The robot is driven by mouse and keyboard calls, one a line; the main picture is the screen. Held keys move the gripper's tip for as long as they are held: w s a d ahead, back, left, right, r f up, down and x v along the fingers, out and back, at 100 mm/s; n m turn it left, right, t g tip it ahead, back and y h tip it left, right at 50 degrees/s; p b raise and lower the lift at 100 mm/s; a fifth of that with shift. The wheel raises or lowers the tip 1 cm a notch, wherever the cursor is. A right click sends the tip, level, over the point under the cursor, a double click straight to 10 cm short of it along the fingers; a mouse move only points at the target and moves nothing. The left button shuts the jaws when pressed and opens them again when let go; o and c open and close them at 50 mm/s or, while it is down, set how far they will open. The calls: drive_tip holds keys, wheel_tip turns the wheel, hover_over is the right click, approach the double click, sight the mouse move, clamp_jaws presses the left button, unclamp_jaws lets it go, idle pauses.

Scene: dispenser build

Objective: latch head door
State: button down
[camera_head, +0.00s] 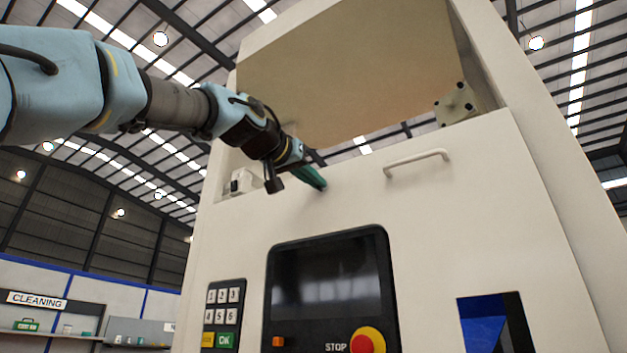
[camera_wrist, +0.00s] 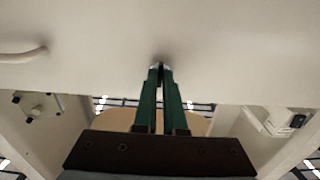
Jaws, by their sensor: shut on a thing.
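The head door (camera_head: 480,190) is the pale front panel of the tall machine; it also fills the upper part of the wrist view (camera_wrist: 230,50). A bar handle (camera_head: 416,161) sits on it, also at the left of the wrist view (camera_wrist: 25,55). My gripper (camera_head: 318,183) is at the door's upper part, left of the handle. In the wrist view its green fingers (camera_wrist: 160,70) are nearly together, with their tips at the door's face. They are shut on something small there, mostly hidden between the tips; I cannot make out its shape.
An opening lies above the door, with a tan panel (camera_head: 350,75) behind. A bolted bracket (camera_head: 456,104) is at its right and a small white fitting (camera_head: 241,182) at its left. Below are a dark screen (camera_head: 330,284), a keypad (camera_head: 222,314) and a red stop button (camera_head: 366,342).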

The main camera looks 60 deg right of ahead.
drive_tip(key=c, duration=1)
unclamp_jaws()
drive_tip(key=a+b, duration=0.5)
drive_tip(key=a, duration=0.5)
drive_tip(key=shift+a+b, duration=0.3)
drive_tip(key=shift+a, duration=0.1)
